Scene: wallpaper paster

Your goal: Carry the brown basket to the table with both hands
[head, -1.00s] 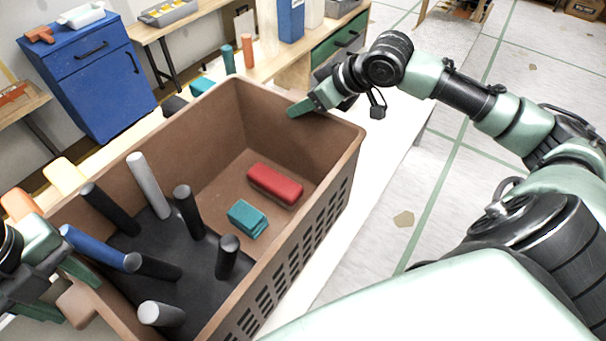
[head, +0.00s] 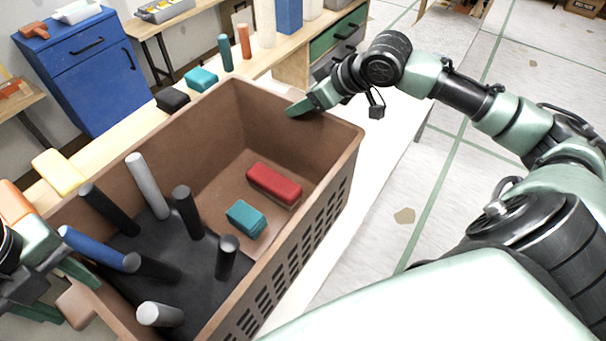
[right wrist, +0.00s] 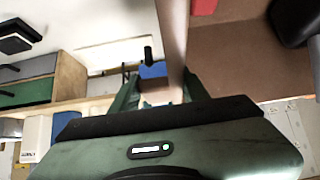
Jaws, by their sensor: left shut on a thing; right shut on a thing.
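The brown basket (head: 222,119) fills the middle of the head view, held between my two grippers. Inside it are a red block (head: 274,182), a teal block (head: 246,217) and a dark base with several upright black, grey and blue pegs. My right gripper (head: 299,108) is shut on the basket's far right rim. In the right wrist view the rim (right wrist: 173,45) runs between its fingers. My left gripper (head: 62,278) is shut on the basket's near left end, partly cut off by the picture edge. The wooden table (head: 115,150) is beyond the basket; its contact with the basket is hidden.
Along the table are a yellow block (head: 59,172), a black block (head: 172,99), a teal block (head: 201,79), upright teal and orange cylinders (head: 245,41) and a blue bin (head: 289,15). A blue cabinet (head: 84,70) stands behind. Open floor (head: 480,190) lies to the right.

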